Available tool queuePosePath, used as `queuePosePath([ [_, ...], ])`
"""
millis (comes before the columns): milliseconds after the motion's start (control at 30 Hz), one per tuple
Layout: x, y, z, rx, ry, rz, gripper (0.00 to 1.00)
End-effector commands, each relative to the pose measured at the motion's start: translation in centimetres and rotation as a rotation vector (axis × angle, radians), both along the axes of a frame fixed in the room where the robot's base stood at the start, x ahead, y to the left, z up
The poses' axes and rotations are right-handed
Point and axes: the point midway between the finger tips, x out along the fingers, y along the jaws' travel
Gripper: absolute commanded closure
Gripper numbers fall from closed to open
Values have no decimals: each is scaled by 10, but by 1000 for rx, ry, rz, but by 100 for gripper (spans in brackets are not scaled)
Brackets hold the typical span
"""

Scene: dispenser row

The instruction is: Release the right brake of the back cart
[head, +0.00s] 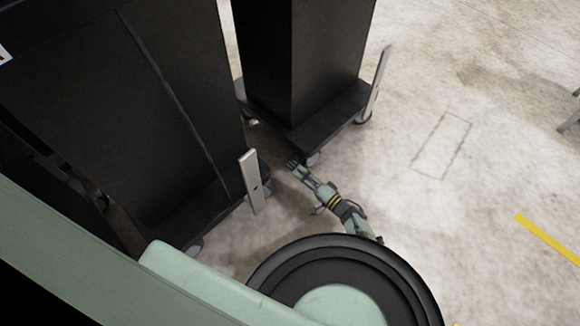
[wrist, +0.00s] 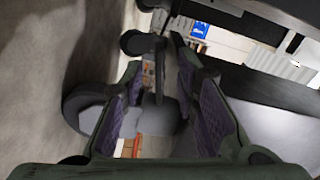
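The back cart (head: 318,135) is a low black platform on casters under a tall black cabinet, at upper middle of the head view. A caster (head: 313,159) shows under its near corner. A long pale upright plate (head: 379,84) stands at its right side. My gripper (head: 292,164) is low near the floor, just left of that corner, between the two carts. In the wrist view my gripper (wrist: 158,62) is open, its purple-padded fingers apart. A dark narrow part (wrist: 159,78) and a grey rounded caster-like shape (wrist: 85,110) show between and behind the fingers. I cannot tell which part is the brake.
The front cart (head: 205,218) with its tall black cabinet (head: 120,110) stands close on the left, with a pale upright plate (head: 254,181) at its right side. The gap between the carts is narrow. Concrete floor (head: 470,90) is open on the right, with a yellow line (head: 548,239).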

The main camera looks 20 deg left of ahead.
Motion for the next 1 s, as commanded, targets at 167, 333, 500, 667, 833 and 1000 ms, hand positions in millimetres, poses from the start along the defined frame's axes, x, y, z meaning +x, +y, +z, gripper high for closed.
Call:
queuePosePath([
  [167, 11, 33, -2, -1, -2, 4, 72],
  [333, 19, 51, -1, -1, -2, 1, 72],
  [500, 21, 58, 0, -1, -2, 1, 72],
  [667, 21, 58, 0, -1, -2, 0, 72],
  [833, 21, 58, 0, -1, -2, 0, 78],
  [1000, 21, 58, 0, -1, -2, 0, 90],
])
